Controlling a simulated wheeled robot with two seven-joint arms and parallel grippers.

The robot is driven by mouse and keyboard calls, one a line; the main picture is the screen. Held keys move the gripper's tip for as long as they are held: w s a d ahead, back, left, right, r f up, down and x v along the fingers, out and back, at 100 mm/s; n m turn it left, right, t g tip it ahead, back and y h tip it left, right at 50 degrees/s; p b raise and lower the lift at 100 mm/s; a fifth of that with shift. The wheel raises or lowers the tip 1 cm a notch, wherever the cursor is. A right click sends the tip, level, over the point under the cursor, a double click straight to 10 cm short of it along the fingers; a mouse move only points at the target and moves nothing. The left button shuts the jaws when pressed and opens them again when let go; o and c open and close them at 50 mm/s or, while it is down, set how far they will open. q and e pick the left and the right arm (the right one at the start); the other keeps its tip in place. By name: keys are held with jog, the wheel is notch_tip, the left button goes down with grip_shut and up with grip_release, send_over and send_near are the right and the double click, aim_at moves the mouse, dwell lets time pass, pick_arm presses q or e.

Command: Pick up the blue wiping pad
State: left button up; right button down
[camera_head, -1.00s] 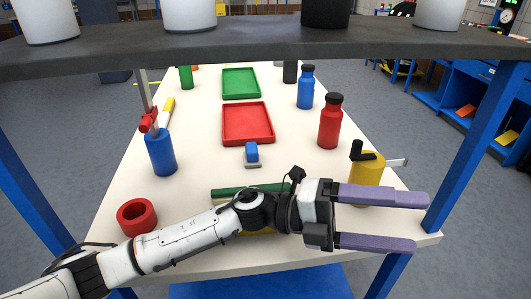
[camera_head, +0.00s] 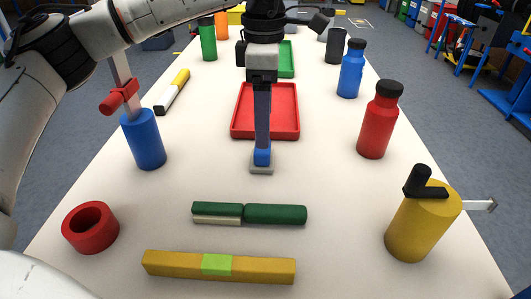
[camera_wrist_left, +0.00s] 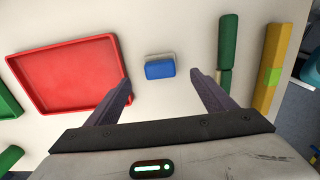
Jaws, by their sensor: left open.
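The blue wiping pad (camera_head: 262,158), a small blue block on a grey-white base, lies on the white table in front of the red tray. It also shows in the left wrist view (camera_wrist_left: 160,70), ahead of the fingers. My left gripper (camera_head: 262,142) points down over the pad, and its fingers hide part of it in the head view. In the left wrist view my left gripper (camera_wrist_left: 161,78) is open and empty, with the pad between the lines of its two purple fingers. The exact height above the pad is hard to tell. My right gripper is not in view.
The red tray (camera_head: 286,134) is just behind the pad. A green bar (camera_head: 275,214) and a yellow bar (camera_head: 180,262) lie in front. A blue cylinder (camera_head: 145,140) and red ring (camera_head: 72,240) stand left; a red bottle (camera_head: 377,125) and yellow cylinder (camera_head: 408,235) stand right.

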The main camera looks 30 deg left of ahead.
aim_at(263, 154)
pick_arm(q)
notch_tip(263, 154, down, 9)
jog(key=shift+s+a+r+b, duration=0.1)
jog(key=shift+a+r+b, duration=0.1)
jog(key=shift+b, duration=0.5)
jog(key=shift+c, duration=0.6)
jog(key=c, duration=1)
